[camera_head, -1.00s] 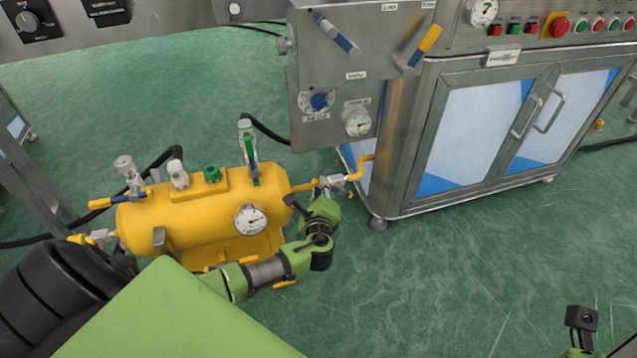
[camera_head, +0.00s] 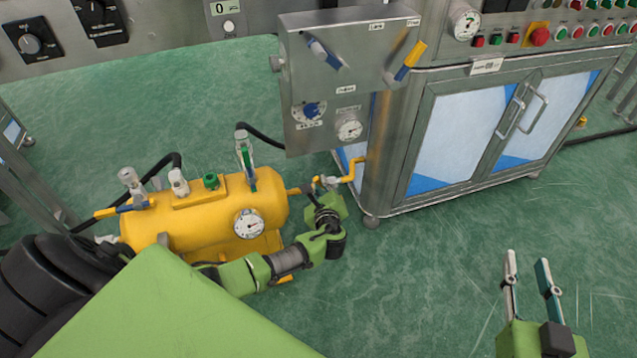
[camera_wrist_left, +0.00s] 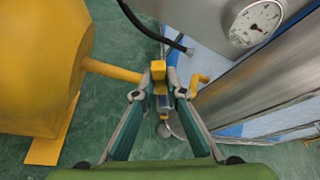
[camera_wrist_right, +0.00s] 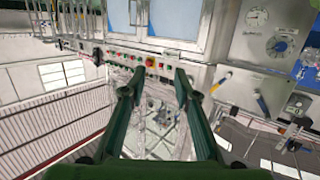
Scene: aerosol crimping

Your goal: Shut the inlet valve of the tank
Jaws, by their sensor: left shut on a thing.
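The yellow tank (camera_head: 215,213) stands on the floor at left in the head view. A yellow pipe (camera_wrist_left: 112,70) leaves its right end towards the steel cabinet, with a valve on it. My left gripper (camera_head: 318,190) is at this valve, just right of the tank. In the left wrist view its fingertips (camera_wrist_left: 158,90) are closed on the valve's yellow handle (camera_wrist_left: 158,69). The fingers hide much of the valve body. Another valve with a yellow and blue handle (camera_head: 122,210) is at the tank's left. My right gripper (camera_head: 528,275) is open and empty, over bare floor.
The steel cabinet (camera_head: 400,150) stands right of the tank, with a control box (camera_head: 335,90) jutting out above the pipe. A black hose (camera_head: 265,133) runs behind the tank. A gauge (camera_head: 249,224) is on the tank's front. The green floor at front right is clear.

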